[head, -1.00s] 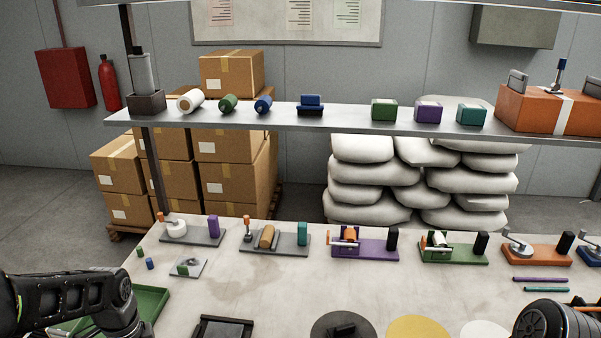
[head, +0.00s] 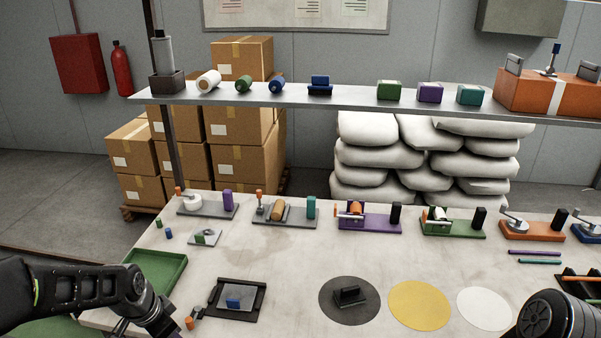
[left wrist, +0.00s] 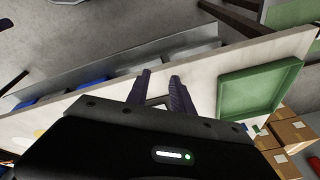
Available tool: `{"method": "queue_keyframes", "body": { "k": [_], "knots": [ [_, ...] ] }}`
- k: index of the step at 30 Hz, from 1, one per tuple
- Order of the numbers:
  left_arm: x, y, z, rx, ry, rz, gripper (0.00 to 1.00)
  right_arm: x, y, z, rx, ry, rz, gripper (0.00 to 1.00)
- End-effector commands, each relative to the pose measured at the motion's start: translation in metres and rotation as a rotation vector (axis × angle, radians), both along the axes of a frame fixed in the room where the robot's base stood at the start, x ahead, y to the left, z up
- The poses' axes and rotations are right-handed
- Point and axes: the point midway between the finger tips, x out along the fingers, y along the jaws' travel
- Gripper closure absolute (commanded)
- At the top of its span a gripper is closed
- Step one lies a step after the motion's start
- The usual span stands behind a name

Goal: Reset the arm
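My left arm (head: 95,290) reaches in from the lower left of the head view, over the table's front left corner. Its gripper is mostly cut off by the bottom edge there. In the left wrist view my left gripper (left wrist: 160,78) shows two ribbed dark fingers, apart, with nothing held between them. My right arm (head: 555,318) shows only as a rounded black link at the lower right of the head view. Its gripper is not visible.
A green tray (head: 152,271) lies near my left arm. A black-framed tray (head: 258,304) with a blue block (head: 233,303) lies to its right. Dark, yellow (head: 419,306) and white discs lie on the table. Several coloured fixtures line the back, under a shelf (head: 350,98).

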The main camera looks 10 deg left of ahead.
Motion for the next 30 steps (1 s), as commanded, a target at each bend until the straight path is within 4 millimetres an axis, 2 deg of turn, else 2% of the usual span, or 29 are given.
{"method": "queue_keyframes", "body": {
  "k": [6,8,11,14,15,19,21,24,27,30],
  "knots": [
    [0.023,-0.058,-0.054,-0.198,-0.077,0.286,0.72,0.0,0.0,0.0,0.0,0.0,0.0,0.28],
    [0.024,-0.08,-0.073,-0.261,-0.079,0.369,0.72,0.0,0.0,0.0,0.0,0.0,0.0,0.28],
    [0.015,-0.126,-0.112,-0.366,-0.051,0.518,0.72,0.0,0.0,0.0,0.0,0.0,0.0,0.28],
    [-0.016,-0.178,-0.157,-0.445,0.022,0.657,0.72,0.0,0.0,0.0,0.0,0.0,0.0,0.28],
    [-0.033,-0.198,-0.174,-0.46,0.06,0.699,0.72,0.0,0.0,0.0,0.0,0.0,0.0,0.28],
    [-0.096,-0.246,-0.213,-0.452,0.191,0.722,0.72,0.0,0.0,0.0,0.0,0.0,0.0,0.28],
    [-0.125,-0.262,-0.225,-0.434,0.259,0.696,0.72,0.0,0.0,0.0,0.0,0.0,0.0,0.28],
    [-0.153,-0.277,-0.235,-0.416,0.324,0.656,0.72,0.0,0.0,0.0,0.0,0.0,0.0,0.28],
    [-0.165,-0.286,-0.239,-0.408,0.35,0.629,0.72,0.0,0.0,0.0,0.0,0.0,0.0,0.28],
    [-0.165,-0.287,-0.238,-0.408,0.349,0.619,0.72,0.0,0.0,0.0,0.0,0.0,0.0,0.28]
  ]
}}
